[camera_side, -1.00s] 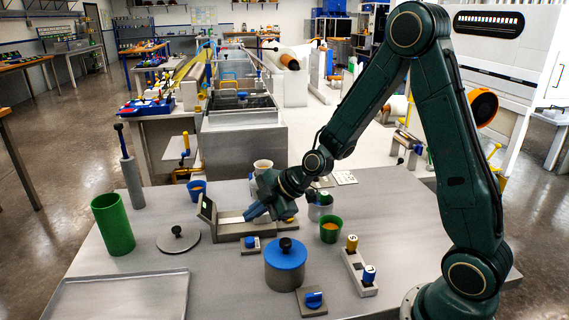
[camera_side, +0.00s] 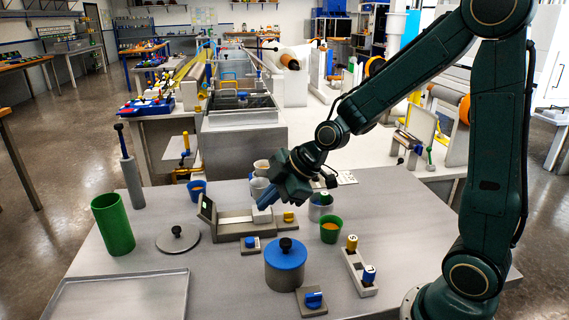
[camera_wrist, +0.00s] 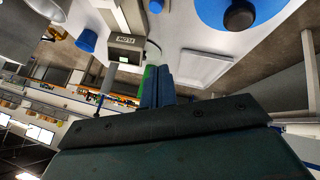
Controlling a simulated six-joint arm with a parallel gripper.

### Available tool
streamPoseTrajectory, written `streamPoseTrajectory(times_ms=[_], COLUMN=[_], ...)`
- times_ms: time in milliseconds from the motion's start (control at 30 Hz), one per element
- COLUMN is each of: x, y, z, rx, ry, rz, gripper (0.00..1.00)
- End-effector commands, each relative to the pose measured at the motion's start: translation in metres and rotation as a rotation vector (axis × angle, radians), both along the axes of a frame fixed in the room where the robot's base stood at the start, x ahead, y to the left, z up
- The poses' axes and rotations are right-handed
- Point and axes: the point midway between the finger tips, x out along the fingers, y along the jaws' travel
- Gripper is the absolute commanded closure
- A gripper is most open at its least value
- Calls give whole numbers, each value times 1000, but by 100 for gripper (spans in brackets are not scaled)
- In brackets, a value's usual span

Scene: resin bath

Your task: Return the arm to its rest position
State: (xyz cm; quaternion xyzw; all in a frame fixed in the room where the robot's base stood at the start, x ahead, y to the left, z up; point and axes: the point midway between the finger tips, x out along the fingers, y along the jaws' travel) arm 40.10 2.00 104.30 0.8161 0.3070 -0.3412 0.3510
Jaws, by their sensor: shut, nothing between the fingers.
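My gripper (camera_side: 266,199) is dark green with blue fingers. In the side view it hangs above the grey weighing device (camera_side: 230,232), its fingers pointing down and to the left. The fingers are together and hold nothing. In the wrist view the shut fingers (camera_wrist: 157,88) point away from the dark gripper body, with the device's display (camera_wrist: 125,42) beyond them. My arm is bent, with its elbow high at the right.
A blue-lidded pot (camera_side: 285,268), a green cup (camera_side: 330,230), a blue cup (camera_side: 197,190), a tall green cylinder (camera_side: 113,224) and a round grey lid (camera_side: 178,240) stand on the table. An empty tray (camera_side: 120,298) lies at the front left. Space above the table is clear.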

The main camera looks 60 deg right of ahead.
Motion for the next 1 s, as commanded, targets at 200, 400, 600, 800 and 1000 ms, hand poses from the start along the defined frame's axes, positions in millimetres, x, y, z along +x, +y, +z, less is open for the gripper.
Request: streamPoseTrajectory(times_ms=[200,400,600,800,1000], x=[-35,-71,-109,-149,-189], y=[1,0,-4,-9,-15], z=[32,55,75,89,98], rx=[29,63,107,164,231], ry=[66,124,168,206,236], rz=[-128,-271,-430,-602,-773], gripper=[100,100,100,100,100])
